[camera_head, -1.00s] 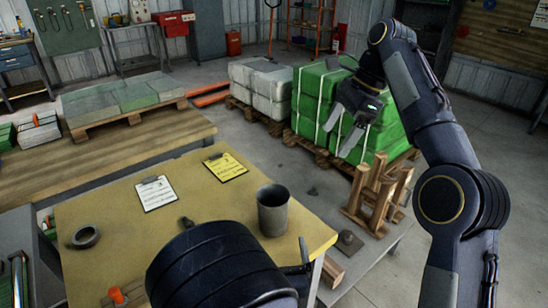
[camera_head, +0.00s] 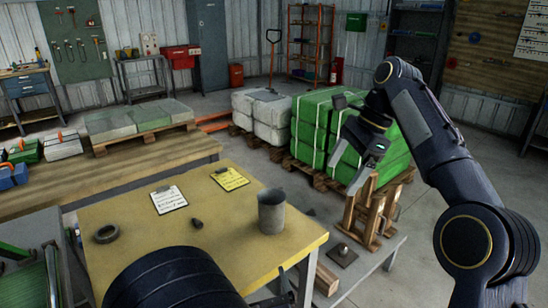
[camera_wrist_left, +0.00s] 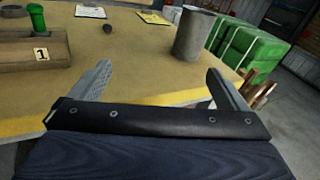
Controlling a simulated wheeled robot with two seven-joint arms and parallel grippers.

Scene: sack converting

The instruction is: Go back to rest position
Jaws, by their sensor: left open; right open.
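My right gripper (camera_head: 368,170) is raised at the right, in front of the strapped green bales, open and empty. My left arm comes up at the bottom of the head view, and its dark rounded link hides part of the table front. In the left wrist view my left gripper (camera_wrist_left: 160,85) is open, its two fingers spread wide with nothing between them. It is at the near edge of the yellow table (camera_head: 240,225). The table bears a grey cup (camera_head: 271,212), a white clipboard (camera_head: 169,199), a yellow clipboard (camera_head: 229,179), a dark small piece (camera_head: 197,224) and a tape ring (camera_head: 106,233).
Green bales (camera_head: 318,130) and white bales (camera_head: 262,118) stand on pallets behind. A wooden stand (camera_head: 371,215) is on a low grey bench at the right. A wooden block marked 1 (camera_wrist_left: 36,52) shows at the left wrist view's left. Open floor lies at the right.

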